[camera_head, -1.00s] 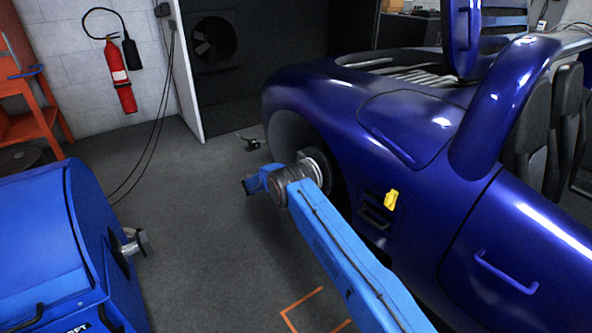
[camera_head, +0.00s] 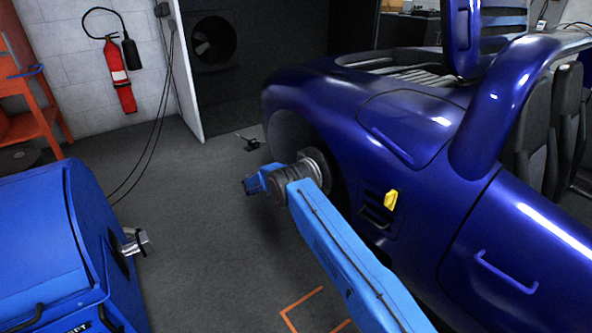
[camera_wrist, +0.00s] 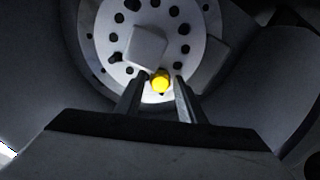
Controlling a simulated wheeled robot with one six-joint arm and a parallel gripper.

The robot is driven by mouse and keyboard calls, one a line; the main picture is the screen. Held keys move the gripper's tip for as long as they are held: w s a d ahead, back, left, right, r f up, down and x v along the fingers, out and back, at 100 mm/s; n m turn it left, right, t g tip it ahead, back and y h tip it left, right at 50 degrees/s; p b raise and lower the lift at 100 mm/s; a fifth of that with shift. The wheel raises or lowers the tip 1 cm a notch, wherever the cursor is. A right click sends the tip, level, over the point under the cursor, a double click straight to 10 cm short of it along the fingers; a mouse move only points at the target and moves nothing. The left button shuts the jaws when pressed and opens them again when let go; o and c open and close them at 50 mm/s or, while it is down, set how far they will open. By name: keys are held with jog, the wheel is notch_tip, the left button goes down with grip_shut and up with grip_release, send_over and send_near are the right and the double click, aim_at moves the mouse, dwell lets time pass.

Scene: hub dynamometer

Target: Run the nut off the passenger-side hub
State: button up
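The hub (camera_wrist: 200,40) is a pale round disc with a ring of dark holes in the wrist view. In the head view the hub (camera_head: 318,163) shows in the blue car's open wheel arch, partly behind my arm. A pale grey block (camera_wrist: 145,47) stands just above the nut. I cannot tell how deep the fingertips reach. My gripper's fingers are hidden in the head view.
The blue car (camera_head: 350,110) fills the right side, with a yellow piece (camera_head: 391,199) on its side vent. A blue machine with a metal shaft end (camera_head: 137,242) stands at left. A fire extinguisher (camera_head: 118,75) hangs on the wall.

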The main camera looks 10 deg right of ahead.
jog(key=shift+m, duration=3.1)
grip_shut()
jog(key=n, duration=0.3)
jog(key=shift+s+f+n, duration=0.1)
jog(key=shift+n, duration=0.3)
jog(key=shift+a, duration=0.1)
jog(key=shift+v, duration=2.8)
